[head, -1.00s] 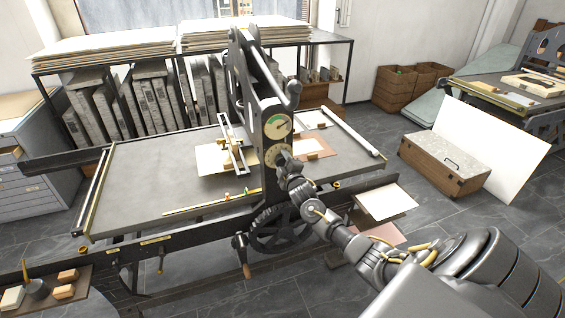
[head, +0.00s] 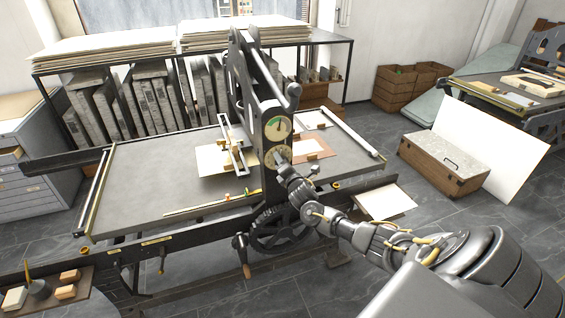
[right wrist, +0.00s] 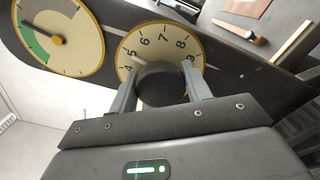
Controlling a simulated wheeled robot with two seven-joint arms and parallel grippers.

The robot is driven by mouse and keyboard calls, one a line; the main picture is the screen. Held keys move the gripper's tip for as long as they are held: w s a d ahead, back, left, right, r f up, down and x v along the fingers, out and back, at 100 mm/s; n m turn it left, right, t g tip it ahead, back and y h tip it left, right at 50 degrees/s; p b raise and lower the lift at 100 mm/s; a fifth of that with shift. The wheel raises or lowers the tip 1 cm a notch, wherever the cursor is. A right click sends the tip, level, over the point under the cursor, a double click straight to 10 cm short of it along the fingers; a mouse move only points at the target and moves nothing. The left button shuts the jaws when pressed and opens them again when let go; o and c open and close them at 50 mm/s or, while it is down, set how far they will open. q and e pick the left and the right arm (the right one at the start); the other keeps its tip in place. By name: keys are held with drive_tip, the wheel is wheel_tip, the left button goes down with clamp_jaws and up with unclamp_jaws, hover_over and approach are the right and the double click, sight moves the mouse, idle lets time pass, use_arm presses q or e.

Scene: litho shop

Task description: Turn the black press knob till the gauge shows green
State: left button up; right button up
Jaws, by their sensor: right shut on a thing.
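The black press knob (right wrist: 161,84) sits in front of a cream dial (right wrist: 131,50) with numbers around its edge. My right gripper (right wrist: 160,90) is shut on the knob, one finger on each side. In the head view my right gripper (head: 281,164) covers the knob. The round gauge (right wrist: 57,37) is beside the dial and has a green sector at its lower left in the right wrist view. Its dark needle appears to point left, near the green sector's upper end. In the head view the gauge (head: 277,128) is above the dial (head: 277,154). My left gripper is not in view.
The press bed (head: 150,180) extends to both sides of the upright frame. A spoked wheel (head: 280,232) is below. A tray (head: 85,288) with small blocks stands at the lower left. A wooden chest (head: 440,165) and a white board (head: 500,150) are on the right.

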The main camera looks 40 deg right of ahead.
drive_tip(key=n+p, duration=0.1)
drive_tip(key=n, duration=0.4)
idle(0.6)
drive_tip(key=o, duration=1)
drive_tip(key=shift+c, duration=0.2)
drive_tip(key=b+v, duration=0.1)
drive_tip(key=v, duration=0.9)
drive_tip(key=shift+s+a+b, duration=0.2)
drive_tip(key=shift+s+b, duration=0.15)
drive_tip(key=shift+b, duration=0.05)
